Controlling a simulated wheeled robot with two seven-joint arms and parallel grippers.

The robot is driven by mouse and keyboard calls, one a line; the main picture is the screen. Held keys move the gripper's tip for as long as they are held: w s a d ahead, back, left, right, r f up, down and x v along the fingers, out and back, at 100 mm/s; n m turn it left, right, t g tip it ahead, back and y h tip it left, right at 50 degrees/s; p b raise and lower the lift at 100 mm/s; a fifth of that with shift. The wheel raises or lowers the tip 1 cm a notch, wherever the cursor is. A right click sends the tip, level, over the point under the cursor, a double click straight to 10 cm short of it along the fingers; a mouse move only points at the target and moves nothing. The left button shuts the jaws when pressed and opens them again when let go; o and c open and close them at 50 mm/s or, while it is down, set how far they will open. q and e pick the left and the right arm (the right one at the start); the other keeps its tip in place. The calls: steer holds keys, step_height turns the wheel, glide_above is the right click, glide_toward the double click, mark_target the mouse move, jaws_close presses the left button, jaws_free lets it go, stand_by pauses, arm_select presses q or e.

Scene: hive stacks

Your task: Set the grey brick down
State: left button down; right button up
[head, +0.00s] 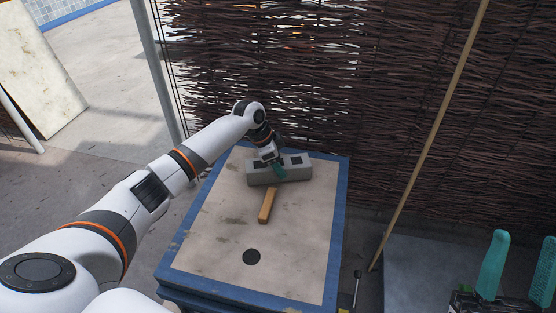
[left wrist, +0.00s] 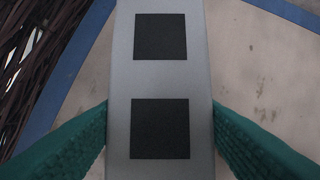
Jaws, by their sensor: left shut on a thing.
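The grey brick (head: 262,177) is a long block with dark square openings in its top. It is at the far end of the blue-edged table, and in the head view it looks to be on or just above the top; I cannot tell which. My left gripper (head: 278,171) has green fingers and is shut on the brick. In the left wrist view the brick (left wrist: 120,90) runs up the middle between the two green fingers (left wrist: 160,130), one on each side.
The table top (head: 215,240) has a blue rim. A yellow-brown wooden block (head: 268,206) lies just in front of the brick, and a black disc (head: 251,257) is nearer. A woven fence (head: 300,70) stands behind. A pole (head: 430,140) leans at right.

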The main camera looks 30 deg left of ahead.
arm_select(q)
steer(key=shift+w+r, duration=0.1)
steer(key=shift+r, duration=0.05)
steer(key=c, duration=0.9)
jaws_free()
steer(key=shift+f, duration=0.25)
steer(key=o, duration=0.4)
steer(key=shift+r, duration=0.1)
